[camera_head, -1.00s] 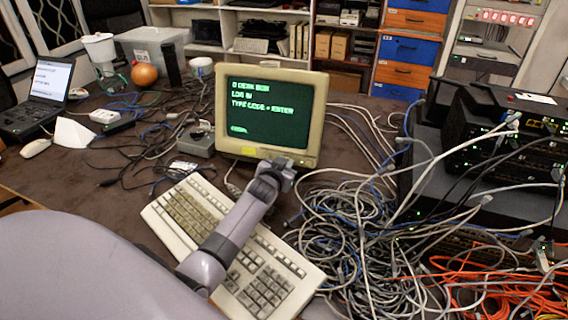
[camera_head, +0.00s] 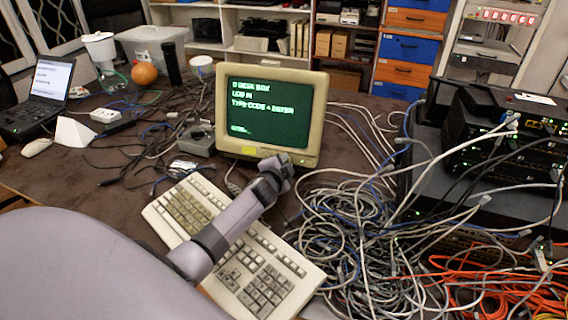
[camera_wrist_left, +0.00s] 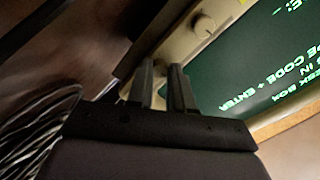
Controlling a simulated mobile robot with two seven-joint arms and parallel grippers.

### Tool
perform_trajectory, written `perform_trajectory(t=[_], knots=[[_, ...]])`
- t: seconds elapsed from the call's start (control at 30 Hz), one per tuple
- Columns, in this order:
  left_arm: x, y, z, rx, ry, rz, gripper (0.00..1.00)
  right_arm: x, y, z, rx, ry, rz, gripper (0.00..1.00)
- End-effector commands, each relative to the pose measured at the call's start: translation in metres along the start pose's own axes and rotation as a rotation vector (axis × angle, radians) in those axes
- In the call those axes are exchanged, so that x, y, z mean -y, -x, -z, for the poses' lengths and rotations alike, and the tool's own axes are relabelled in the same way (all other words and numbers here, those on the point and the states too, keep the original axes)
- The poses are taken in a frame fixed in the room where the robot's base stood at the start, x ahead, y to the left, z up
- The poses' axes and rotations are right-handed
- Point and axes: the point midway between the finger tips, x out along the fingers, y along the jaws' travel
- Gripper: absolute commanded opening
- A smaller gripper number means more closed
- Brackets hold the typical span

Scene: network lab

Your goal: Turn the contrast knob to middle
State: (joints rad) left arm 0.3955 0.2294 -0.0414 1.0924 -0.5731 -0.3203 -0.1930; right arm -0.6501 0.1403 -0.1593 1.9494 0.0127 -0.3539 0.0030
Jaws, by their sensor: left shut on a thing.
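The beige monitor (camera_head: 222,120) stands on the desk with green text on its dark screen. It also shows, seen at a tilt, in the left wrist view (camera_wrist_left: 228,18). One round beige knob (camera_wrist_left: 203,25) sticks out of its front bezel there, clear of the fingers. My left gripper (camera_wrist_left: 161,70) is at the bezel beside that knob, its two dark fingers close together around a small part, which I take to be the contrast knob. The fingers mostly hide it, so its pointer and setting cannot be read. In the head view my left gripper (camera_head: 286,163) is at the monitor's lower right front.
A beige keyboard (camera_head: 262,285) lies under my left forearm. A heap of grey cables (camera_head: 345,235) lies right of it. A black rack of network gear (camera_head: 500,140) stands at the right. A grey box (camera_head: 196,142) sits left of the monitor.

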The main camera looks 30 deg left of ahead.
Motion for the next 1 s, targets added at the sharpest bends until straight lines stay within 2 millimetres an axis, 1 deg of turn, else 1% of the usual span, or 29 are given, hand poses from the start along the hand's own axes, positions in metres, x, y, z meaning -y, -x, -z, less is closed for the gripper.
perform_trajectory(t=[0.27, 0.7, 0.73, 0.8, 1.0], knots=[[0.0013, -0.0003, 0.0003, 0.0, -0.067, 0.002, 0.0, 0.0, 0.0003, 0.0005, 0.0, 0.0, 0.0, 0.43], [0.0015, -0.0004, 0.0003, 0.0, -0.073, 0.002, 0.0, 0.0, 0.0003, 0.0006, 0.0, 0.0, 0.0, 0.43], [0.0015, -0.0004, 0.0003, 0.0, -0.073, 0.002, 0.27, 0.0, 0.0003, 0.0006, 0.0, 0.0, 0.0, 0.43], [0.0014, -0.0003, 0.0003, 0.0, -0.073, 0.002, 0.46, 0.0, 0.0003, 0.0006, 0.0, 0.0, 0.0, 0.43], [0.0008, -0.0002, 0.0002, 0.0, -0.073, 0.001, 0.46, 0.0, 0.0002, 0.0007, 0.0, 0.0, 0.0, 0.43]])
